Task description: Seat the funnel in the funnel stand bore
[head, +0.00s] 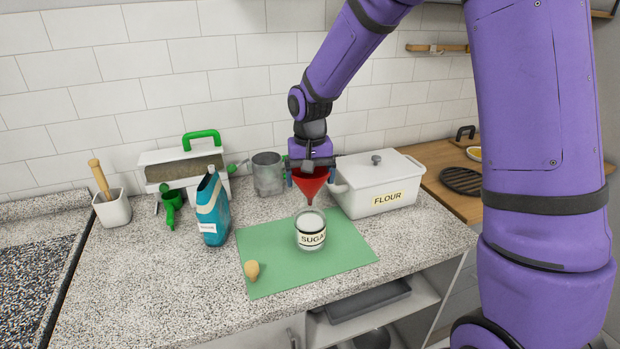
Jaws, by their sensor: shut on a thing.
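The red funnel (311,182) is held upright in my gripper (311,165), its wide mouth up and its spout pointing down. The jaws are shut on the funnel near its rim.
The jar stands on a green mat (275,270) with a small tan object (252,270). A white flour box (375,185) is close at right; a metal mug (267,172) stands behind.

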